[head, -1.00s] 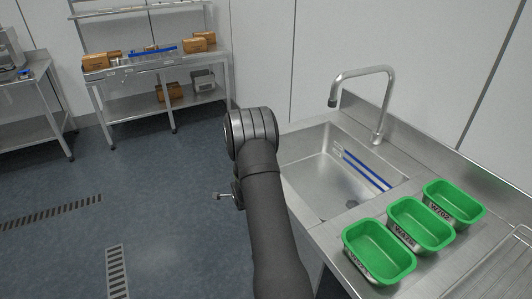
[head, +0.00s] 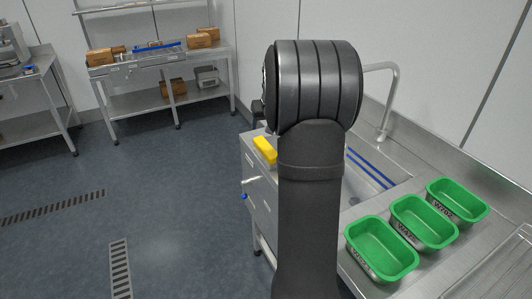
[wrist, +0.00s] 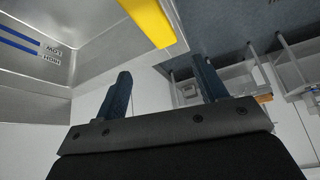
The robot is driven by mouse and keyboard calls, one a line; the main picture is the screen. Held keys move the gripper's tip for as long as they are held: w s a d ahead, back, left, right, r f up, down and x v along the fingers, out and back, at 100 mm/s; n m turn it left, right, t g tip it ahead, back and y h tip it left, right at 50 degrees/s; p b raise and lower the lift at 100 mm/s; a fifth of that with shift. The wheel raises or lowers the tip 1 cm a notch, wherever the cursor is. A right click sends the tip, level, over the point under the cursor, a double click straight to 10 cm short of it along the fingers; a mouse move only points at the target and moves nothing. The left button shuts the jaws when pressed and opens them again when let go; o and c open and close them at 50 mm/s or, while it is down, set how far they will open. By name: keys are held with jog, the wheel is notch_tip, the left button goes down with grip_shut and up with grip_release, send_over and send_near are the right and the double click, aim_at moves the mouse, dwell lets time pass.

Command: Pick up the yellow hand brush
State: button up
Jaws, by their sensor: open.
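The yellow hand brush (head: 265,150) lies on the steel edge at the left front of the sink, partly hidden by my arm in the head view. In the wrist view the yellow brush (wrist: 150,20) shows at the top, beyond my fingertips and cut by the frame edge. My gripper (wrist: 161,88) is open, with two dark fingers apart and nothing between them. The brush is not touching the fingers.
The steel sink (head: 357,208) holds blue-marked strips (head: 370,168) on its wall. A tap (head: 392,100) stands behind it. Several green tubs, one nearest (head: 382,250), stand on the right counter. A shelf bench (head: 160,62) with boxes stands far back. Floor at left is clear.

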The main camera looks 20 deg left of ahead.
jog(key=s+d+r+n+g, duration=0.1)
jog(key=s+d+r+n, duration=0.2)
jog(key=d, duration=0.1)
jog(key=shift+g, duration=0.3)
jog(key=x, duration=1.1)
jog(key=shift+w+a+f, duration=0.1)
jog(key=shift+w+a, duration=0.05)
jog(key=shift+a, duration=0.05)
jog(key=shift+x, duration=3.05)
jog(key=shift+w+d, duration=0.1)
jog(key=shift+w, duration=0.05)
jog(key=c, duration=1)
jog(key=shift+c, duration=0.7)
